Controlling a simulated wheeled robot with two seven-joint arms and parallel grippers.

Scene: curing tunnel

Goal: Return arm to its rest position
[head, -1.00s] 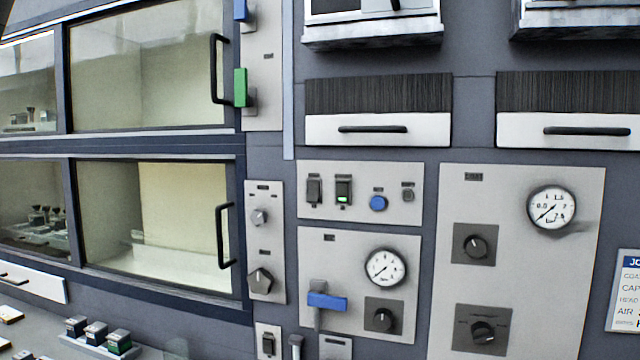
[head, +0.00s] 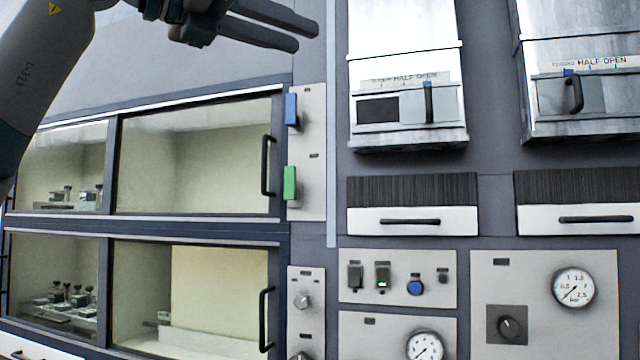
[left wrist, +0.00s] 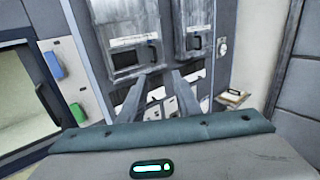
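My left arm (head: 45,75) comes in from the upper left of the head view. My left gripper (head: 307,36) is raised near the top edge, in front of the wall above the glass-fronted cabinets. In the left wrist view its two fingers (left wrist: 158,74) stand apart with nothing held between them. Panels and drawers show beyond the fingers there. My right arm and right gripper are not in view.
Two glass doors with black handles, the upper (head: 200,160) and lower (head: 190,295), are shut. A blue lever (head: 291,110) and green lever (head: 290,183) stick out beside them. Two metal hoods (head: 405,70) (head: 575,70) hang right of the gripper.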

